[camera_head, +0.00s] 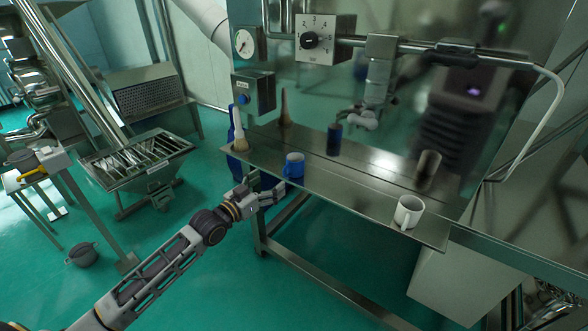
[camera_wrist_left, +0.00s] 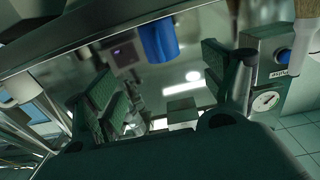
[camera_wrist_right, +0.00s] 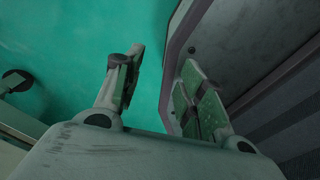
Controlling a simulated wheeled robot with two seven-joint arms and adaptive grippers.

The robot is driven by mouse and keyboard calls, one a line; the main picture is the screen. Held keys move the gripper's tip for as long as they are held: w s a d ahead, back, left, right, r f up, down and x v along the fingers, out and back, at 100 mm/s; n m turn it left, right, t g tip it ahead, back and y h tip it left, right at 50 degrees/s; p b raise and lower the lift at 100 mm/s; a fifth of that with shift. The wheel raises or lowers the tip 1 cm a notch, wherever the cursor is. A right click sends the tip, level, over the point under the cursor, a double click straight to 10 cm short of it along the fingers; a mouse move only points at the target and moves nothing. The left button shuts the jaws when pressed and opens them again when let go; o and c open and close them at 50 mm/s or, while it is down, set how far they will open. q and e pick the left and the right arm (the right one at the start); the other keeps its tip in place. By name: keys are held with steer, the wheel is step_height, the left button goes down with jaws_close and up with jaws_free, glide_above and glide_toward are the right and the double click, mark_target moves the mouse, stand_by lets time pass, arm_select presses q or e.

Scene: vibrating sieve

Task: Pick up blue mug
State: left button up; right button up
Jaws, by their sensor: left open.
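The blue mug (camera_head: 293,166) stands upright on the steel shelf (camera_head: 340,184), near its front edge. My left gripper (camera_head: 267,190) is open and empty, in front of and to the left of the mug, close to the shelf's front edge. In the left wrist view the mug (camera_wrist_left: 158,40) appears beyond and between the spread fingers (camera_wrist_left: 160,78), not touching them. Its handle is hard to make out. My right gripper (camera_wrist_right: 163,75) is open and empty in the right wrist view, above green floor beside a grey panel. It is out of the head view.
A white mug (camera_head: 408,211) stands at the shelf's right end; a brush (camera_head: 240,137) stands at its left end. The shiny back panel (camera_head: 440,120) mirrors these items. A gauge (camera_head: 244,43) and dial box (camera_head: 323,40) hang above.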

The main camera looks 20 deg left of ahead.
mark_target(290, 166)
arm_select(q)
steer(key=x, duration=0.8)
steer(key=shift+w, duration=0.25)
steer(key=shift+d, duration=0.1)
steer(key=shift+w+d+r+p, duration=0.1)
steer(key=shift+w+p, duration=0.15)
steer(key=shift+w, duration=0.2)
steer(key=shift+w+d+r+p, duration=0.1)
steer(key=shift+w+d+p, duration=0.1)
steer(key=shift+w, duration=0.25)
steer(key=shift+w+d+r, duration=0.1)
steer(key=shift+w+d, duration=0.1)
steer(key=shift+w, duration=0.4)
steer(key=shift+w+d, duration=0.2)
steer(key=shift+w, duration=0.35)
steer(key=shift+w+d, duration=0.15)
steer(key=shift+w, duration=0.2)
arm_select(e)
steer(key=shift+w+a+r, duration=0.2)
steer(key=shift+w+r, duration=0.25)
steer(key=shift+r, duration=0.15)
